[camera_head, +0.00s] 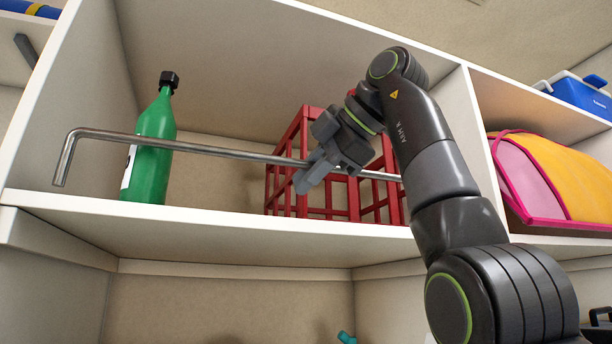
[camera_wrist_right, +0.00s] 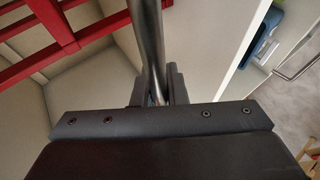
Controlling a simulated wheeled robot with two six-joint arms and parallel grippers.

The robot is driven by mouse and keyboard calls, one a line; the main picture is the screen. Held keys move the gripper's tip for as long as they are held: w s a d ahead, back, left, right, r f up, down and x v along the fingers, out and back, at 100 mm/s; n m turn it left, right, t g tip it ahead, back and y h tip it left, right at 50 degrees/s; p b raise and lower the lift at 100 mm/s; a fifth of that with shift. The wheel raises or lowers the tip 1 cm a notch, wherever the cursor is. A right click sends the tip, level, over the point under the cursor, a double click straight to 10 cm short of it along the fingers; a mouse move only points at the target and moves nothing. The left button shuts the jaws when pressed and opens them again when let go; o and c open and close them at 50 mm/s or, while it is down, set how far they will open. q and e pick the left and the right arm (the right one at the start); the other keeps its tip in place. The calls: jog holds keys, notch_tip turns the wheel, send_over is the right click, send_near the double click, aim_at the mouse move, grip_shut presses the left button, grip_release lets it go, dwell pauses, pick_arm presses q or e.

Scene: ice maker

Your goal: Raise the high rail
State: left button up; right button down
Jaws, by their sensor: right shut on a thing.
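The high rail (camera_head: 219,151) is a grey metal bar that runs across the front of an upper shelf compartment in the head view. Its left end bends down close to the compartment's left side. My right gripper (camera_head: 312,174) is shut on the rail, right of its middle. In the right wrist view the rail (camera_wrist_right: 150,45) runs up from between the fingers (camera_wrist_right: 158,92). The rail's right end is hidden behind my right arm in the head view. My left gripper is in neither view.
Behind the rail stand a green bottle (camera_head: 152,150) with a black cap and a red crate (camera_head: 296,135) on the shelf (camera_head: 230,232). A pink and yellow bag (camera_head: 560,170) and a blue box (camera_head: 578,95) are to the right. The lower compartment is mostly empty where visible.

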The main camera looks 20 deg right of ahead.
jog(key=c, duration=1.5)
grip_release()
jog(key=shift+w, duration=0.1)
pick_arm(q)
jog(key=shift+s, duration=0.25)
pick_arm(e)
jog(key=shift+o, duration=0.2)
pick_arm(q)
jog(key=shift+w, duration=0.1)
